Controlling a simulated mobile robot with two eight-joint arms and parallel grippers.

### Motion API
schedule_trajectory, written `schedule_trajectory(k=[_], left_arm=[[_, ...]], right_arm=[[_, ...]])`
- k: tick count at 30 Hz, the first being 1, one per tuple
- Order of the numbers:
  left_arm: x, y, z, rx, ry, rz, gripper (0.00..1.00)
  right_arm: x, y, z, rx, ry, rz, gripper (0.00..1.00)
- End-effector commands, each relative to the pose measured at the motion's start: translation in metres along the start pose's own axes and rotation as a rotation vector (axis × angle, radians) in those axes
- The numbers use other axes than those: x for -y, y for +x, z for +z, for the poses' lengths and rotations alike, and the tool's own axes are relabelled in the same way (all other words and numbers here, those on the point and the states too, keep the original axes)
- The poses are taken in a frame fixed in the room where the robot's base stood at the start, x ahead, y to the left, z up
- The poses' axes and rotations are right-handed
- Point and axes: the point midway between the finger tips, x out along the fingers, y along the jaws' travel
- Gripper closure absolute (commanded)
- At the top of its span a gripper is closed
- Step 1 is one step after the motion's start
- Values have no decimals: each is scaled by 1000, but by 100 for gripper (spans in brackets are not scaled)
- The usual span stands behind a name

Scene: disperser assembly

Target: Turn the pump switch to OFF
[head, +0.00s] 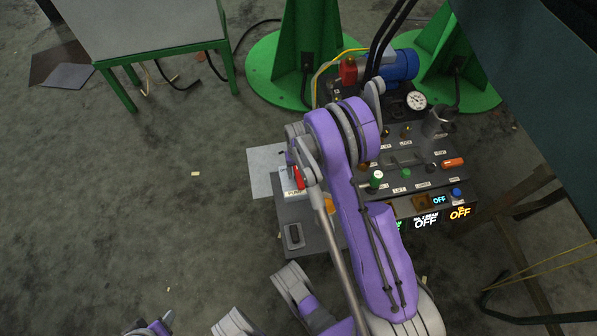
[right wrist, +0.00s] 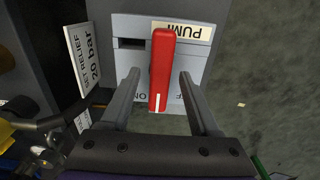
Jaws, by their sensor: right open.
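The pump switch has a red handle with a white mark at its end (right wrist: 162,65). It sits on a grey plate beside an upside-down PUMP label (right wrist: 182,30), and also shows as a small red piece in the head view (head: 299,178). Its marked end points toward the bottom of the wrist view, near partly hidden ON and OFF lettering; I cannot tell which it is set to. My right gripper (right wrist: 158,76) is open, one finger on each side of the handle, with visible gaps. A purple part at the lower left of the head view (head: 150,328) may be my left gripper; its jaws are unclear.
The control panel (head: 430,180) carries knobs, a gauge (head: 416,100) and lit displays reading OFF (head: 460,213). A white plate reading SET RELIEF 20 bar (right wrist: 84,60) stands left of the switch. Green stands (head: 305,50) and a blue motor (head: 400,66) are behind. Floor at left is mostly clear.

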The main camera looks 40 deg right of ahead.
Motion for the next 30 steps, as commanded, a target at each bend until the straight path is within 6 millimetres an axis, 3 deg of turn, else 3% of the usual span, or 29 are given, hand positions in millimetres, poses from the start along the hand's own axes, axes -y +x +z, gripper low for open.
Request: schedule_trajectory(k=[4, 14, 30], left_arm=[[0, 0, 0, 0, 0, 0, 50], [0, 0, 0, 0, 0, 0, 50], [0, -3, 0, 1, 0, 0, 50]], right_arm=[[0, 0, 0, 0, 0, 0, 41], [0, 0, 0, 0, 0, 0, 100], [0, -1, 0, 0, -89, 0, 100]])
